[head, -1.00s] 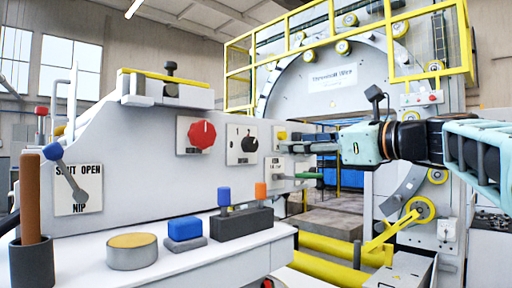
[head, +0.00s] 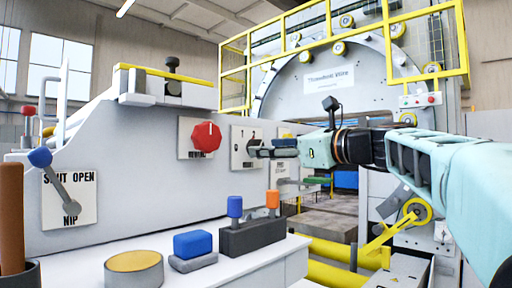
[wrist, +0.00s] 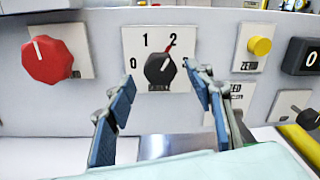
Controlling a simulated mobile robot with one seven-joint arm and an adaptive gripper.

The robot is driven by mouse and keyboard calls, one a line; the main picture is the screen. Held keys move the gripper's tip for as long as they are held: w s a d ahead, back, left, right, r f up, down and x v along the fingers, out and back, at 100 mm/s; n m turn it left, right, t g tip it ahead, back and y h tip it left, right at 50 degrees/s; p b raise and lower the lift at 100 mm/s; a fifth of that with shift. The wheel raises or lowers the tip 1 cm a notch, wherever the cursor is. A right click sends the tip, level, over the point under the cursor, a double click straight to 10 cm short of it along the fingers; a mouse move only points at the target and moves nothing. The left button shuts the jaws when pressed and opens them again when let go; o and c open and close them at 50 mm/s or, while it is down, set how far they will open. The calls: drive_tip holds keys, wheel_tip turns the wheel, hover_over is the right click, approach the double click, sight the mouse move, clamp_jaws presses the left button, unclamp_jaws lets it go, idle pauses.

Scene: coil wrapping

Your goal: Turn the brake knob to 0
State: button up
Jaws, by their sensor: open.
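The black knob (wrist: 160,69) sits on a white plate (wrist: 134,46) marked 0, 1, 2 and a partly covered number at the right. Its red pointer aims up and right, at the 2. In the head view the knob (head: 253,146) is partly hidden by my fingers. The small label under it is too blurred to read surely. My gripper (wrist: 160,82) is open and empty, with one finger on each side of the knob in the wrist view. In the head view my gripper (head: 266,152) is at the plate from the right; I cannot tell whether it touches the knob.
A red knob (wrist: 48,60) is left of the plate. A yellow button (wrist: 261,46) and a dark display (wrist: 302,57) are to its right. A shelf below holds a blue block (head: 192,243) and a dark box (head: 251,235). A nip lever (head: 56,180) is at far left.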

sight(253, 142)
drive_tip(key=shift+x, duration=2.1)
drive_tip(key=shift+c, duration=0.5)
drive_tip(key=c, duration=1.1)
